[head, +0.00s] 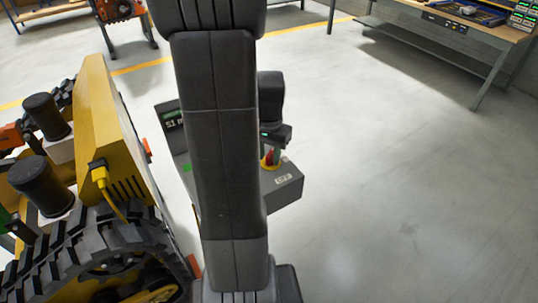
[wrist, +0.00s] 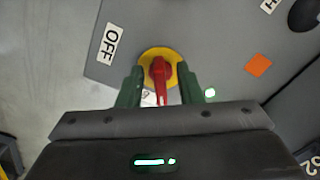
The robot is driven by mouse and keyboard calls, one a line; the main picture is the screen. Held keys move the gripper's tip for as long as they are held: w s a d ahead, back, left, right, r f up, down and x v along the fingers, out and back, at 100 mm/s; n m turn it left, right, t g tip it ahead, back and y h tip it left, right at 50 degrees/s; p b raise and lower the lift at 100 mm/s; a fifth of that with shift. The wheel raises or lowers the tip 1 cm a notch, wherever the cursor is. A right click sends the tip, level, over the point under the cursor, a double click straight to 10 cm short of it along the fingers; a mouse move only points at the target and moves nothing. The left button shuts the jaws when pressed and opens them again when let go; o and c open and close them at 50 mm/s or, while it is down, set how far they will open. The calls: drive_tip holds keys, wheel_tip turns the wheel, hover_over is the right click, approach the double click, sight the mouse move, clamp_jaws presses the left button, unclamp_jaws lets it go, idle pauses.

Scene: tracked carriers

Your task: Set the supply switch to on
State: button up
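The supply switch has a red handle (wrist: 159,78) on a round yellow plate (wrist: 147,57), on a grey box. In the wrist view an OFF label (wrist: 111,43) is left of the plate. A second white label (wrist: 148,98) is partly hidden beside the handle's lower end; I cannot read it. The handle's long end runs down in that view. My gripper (wrist: 160,84) is open, one green finger on each side of the handle, with small visible gaps. In the head view the red handle (head: 269,159) shows just below my gripper.
The grey box (head: 289,190) stands beside a yellow tracked carrier (head: 105,125) at the left, with a yellow plug (head: 99,175) and cable. A dark display panel (head: 171,119) is partly hidden behind my arm. A workbench (head: 440,25) is at the upper right. Floor on the right is clear.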

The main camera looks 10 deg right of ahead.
drive_tip(key=shift+f, duration=0.35)
clamp_jaws()
drive_tip(key=shift+m, duration=0.3)
drive_tip(key=shift+w+a+r+m, duration=0.1)
drive_tip(key=shift+w+m, duration=0.05)
drive_tip(key=shift+m, duration=1.3)
drive_tip(key=shift+w+a+m, duration=0.1)
drive_tip(key=shift+m, duration=1.35)
unclamp_jaws()
